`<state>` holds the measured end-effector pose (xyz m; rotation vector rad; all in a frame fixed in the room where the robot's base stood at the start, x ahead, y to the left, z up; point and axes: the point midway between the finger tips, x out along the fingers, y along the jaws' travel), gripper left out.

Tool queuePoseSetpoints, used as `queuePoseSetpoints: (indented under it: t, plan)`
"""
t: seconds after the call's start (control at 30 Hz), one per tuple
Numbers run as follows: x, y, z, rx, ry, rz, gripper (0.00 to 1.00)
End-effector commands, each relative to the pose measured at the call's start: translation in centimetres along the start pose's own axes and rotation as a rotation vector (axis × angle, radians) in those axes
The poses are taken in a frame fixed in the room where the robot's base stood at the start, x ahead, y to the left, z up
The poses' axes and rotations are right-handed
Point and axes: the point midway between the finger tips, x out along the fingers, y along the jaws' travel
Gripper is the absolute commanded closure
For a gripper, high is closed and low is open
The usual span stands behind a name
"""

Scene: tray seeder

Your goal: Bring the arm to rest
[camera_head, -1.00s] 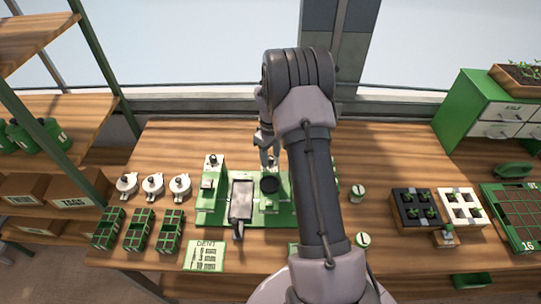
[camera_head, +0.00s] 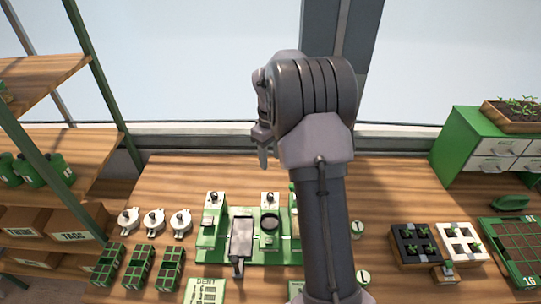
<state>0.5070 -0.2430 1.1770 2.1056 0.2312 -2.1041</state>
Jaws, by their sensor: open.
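My gripper (camera_head: 263,157) is in the upper middle of the head view, raised above the far part of the wooden bench (camera_head: 210,172). It points down and shows small, partly behind my wrist. Its jaws are open and nothing shows in them. The green tray seeder (camera_head: 208,245) stands on the bench below and nearer. A grey plate with a handle (camera_head: 241,240) and a dark round cup (camera_head: 269,223) are on it. My arm hides the seeder's right part.
Several white lidded pots (camera_head: 154,221) and green cell trays (camera_head: 138,266) are at left. A black tray (camera_head: 402,257) and a white tray (camera_head: 470,257) with seedlings stand at right. A green cabinet (camera_head: 462,142) is at the back right, shelves (camera_head: 75,143) at the left.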

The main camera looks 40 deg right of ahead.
Motion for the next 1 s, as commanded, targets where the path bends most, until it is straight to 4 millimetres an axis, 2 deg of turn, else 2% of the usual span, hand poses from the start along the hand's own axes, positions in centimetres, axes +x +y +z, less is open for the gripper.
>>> queuePoseSetpoints:
  t: [0.27, 0.37, 0.47, 0.5, 0.57, 0.63, 0.7, 0.8, 0.9, 1.0]
  plan:
    - [0.0, -0.1, 0.0, 0.001, 0.002, 0.0, 0.54]
    - [-0.9, -2.1, -0.2, 0.027, 0.033, 0.01, 0.54]
    - [-3.1, -7.5, 0.4, 0.103, 0.11, 0.023, 0.54]
    - [-3.8, -10.3, 1.2, 0.145, 0.148, 0.021, 0.54]
    - [-4.6, -14.3, 2.8, 0.208, 0.207, 0.013, 0.54]
    - [-4.7, -18.9, 5.2, 0.28, 0.275, -0.008, 0.54]
    - [-4.0, -23.0, 8.1, 0.351, 0.34, -0.04, 0.54]
    - [-1.8, -27.8, 12.4, 0.444, 0.419, -0.101, 0.54]
    - [0.6, -30.9, 15.7, 0.517, 0.472, -0.16, 0.54]
    - [2.2, -32.5, 17.6, 0.563, 0.498, -0.201, 0.54]
